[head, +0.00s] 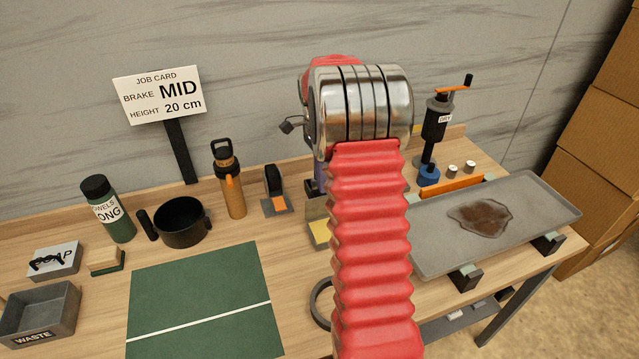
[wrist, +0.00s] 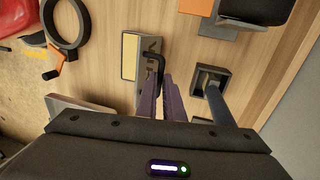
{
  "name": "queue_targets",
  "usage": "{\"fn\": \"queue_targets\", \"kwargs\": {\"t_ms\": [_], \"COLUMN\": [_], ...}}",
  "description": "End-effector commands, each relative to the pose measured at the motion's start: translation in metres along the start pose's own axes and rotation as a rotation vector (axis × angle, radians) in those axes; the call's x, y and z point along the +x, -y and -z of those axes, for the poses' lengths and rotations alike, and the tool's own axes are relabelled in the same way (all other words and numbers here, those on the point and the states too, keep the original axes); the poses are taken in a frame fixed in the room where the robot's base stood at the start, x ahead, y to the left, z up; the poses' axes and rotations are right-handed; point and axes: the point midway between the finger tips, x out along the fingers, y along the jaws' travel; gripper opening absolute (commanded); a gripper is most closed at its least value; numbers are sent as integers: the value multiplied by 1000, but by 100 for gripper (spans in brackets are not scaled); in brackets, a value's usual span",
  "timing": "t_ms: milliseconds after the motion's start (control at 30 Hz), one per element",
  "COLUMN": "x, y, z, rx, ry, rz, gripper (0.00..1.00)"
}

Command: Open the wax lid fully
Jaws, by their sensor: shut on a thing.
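The wax box shows in the wrist view with a yellow wax face (wrist: 130,57) and, beside it, a grey lid (wrist: 150,46) with partly hidden lettering. Yellow shows, so the lid is at least partly open; its exact angle I cannot tell. A black hooked handle (wrist: 155,58) runs from the lid to between my purple fingers. My gripper (wrist: 160,88) is shut on this handle. In the head view the grey box and its yellow wax (head: 319,233) show just left of my red arm, which hides the rest. Only a bit of purple finger (head: 319,178) shows there.
An orange-and-black tool (head: 275,192) and an orange bottle (head: 231,185) stand left of the wax box. A black ring (head: 321,303) lies in front. The grey tray (head: 540,193) with a brown stain is at right. The green mat (head: 205,285) is clear.

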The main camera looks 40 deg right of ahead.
Motion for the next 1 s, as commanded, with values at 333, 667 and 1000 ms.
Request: {"fn": "queue_targets", "kwargs": {"t_ms": [333,667,1000], "x": [7,11,12], "y": [27,36,37], "z": [4,5,6], "rx": [4,5,6], "ry": [0,1,2], "rz": [2,7,8], "gripper": [0,0,0]}}
